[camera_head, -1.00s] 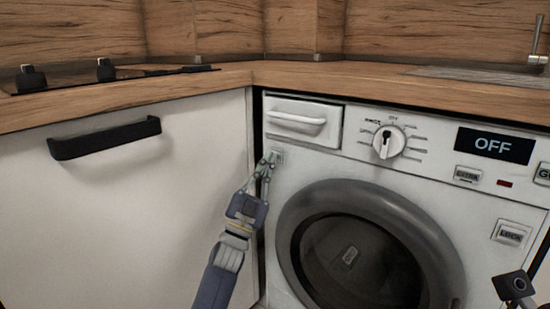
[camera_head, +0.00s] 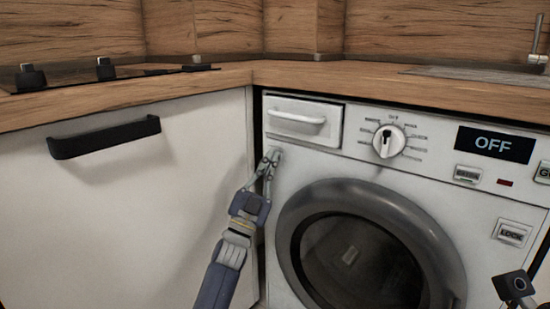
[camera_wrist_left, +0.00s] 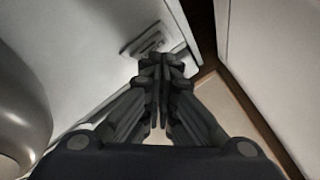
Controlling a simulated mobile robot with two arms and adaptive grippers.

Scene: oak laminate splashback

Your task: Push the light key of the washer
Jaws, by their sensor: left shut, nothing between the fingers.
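The white washer (camera_head: 285,190) has a small key plate (camera_wrist_left: 143,40) below its drawer. In the left wrist view it has raised marks that I cannot read, so I cannot confirm it is the light key. My left gripper (camera_head: 271,155) is shut and empty, with its tips at this key in the head view, mostly covering it. In the left wrist view the shut fingertips (camera_wrist_left: 160,62) lie just below the key's near edge. I cannot tell whether they touch it. My right gripper's fingers do not show.
The washer has a drawer (camera_head: 303,120), a dial (camera_head: 388,141), a display (camera_head: 494,145) reading OFF, a LOCK key (camera_head: 511,233) and a round door (camera_head: 292,245). A white cabinet with a black handle (camera_head: 105,138) stands close at the left. The wooden worktop (camera_head: 300,75) runs above.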

